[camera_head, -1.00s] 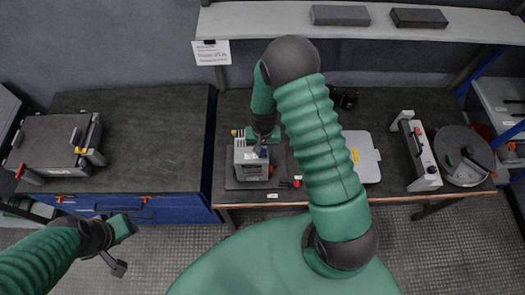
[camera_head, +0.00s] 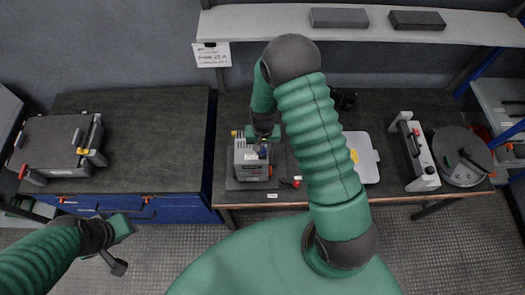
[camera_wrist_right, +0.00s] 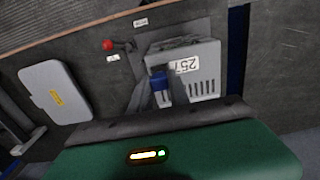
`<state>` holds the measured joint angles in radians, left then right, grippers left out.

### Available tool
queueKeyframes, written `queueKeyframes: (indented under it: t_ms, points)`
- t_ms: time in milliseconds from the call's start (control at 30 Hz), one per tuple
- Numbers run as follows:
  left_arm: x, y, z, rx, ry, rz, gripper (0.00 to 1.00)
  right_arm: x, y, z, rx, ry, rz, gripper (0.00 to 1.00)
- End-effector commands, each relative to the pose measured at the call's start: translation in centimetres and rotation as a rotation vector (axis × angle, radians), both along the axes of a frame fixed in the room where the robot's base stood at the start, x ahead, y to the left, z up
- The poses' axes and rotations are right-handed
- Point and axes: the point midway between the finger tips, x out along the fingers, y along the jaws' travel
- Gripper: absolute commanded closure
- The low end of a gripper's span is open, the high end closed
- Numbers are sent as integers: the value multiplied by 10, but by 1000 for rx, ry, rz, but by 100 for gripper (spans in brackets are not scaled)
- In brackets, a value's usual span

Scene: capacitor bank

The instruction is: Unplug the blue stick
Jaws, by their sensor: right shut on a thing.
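The blue stick (camera_wrist_right: 158,79) shows in the right wrist view as a small blue block at the grey capacitor box. It also shows as a small blue spot (camera_head: 263,152) at the top of the box in the head view. My right gripper (camera_head: 262,143) reaches down over the box and is shut on the stick. The capacitor box (camera_head: 251,172) has vents and a label, and stands on the workbench. Whether the stick is still seated in its socket is hidden. My left gripper (camera_head: 117,250) hangs over the floor at lower left, and its opening is unclear.
A red knob (camera_head: 297,182) stands right of the box. A light grey case (camera_head: 363,160), a white-framed device (camera_head: 420,158) and a round dark drum (camera_head: 463,158) sit further right. A shelf (camera_head: 270,22) runs above. The blue cabinet's dark top (camera_head: 150,130) is mostly clear.

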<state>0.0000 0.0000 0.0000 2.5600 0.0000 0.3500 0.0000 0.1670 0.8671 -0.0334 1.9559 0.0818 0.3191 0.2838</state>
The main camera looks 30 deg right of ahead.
Motion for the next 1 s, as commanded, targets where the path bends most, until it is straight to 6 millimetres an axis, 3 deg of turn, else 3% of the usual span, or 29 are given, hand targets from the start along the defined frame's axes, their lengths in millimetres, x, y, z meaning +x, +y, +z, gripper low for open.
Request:
queueKeyframes:
  t_ms: [1000]
  points:
    - [0, 0, 34, 0, 0, 0, 64, 0, 0, 42, 0, 0, 0, 100]
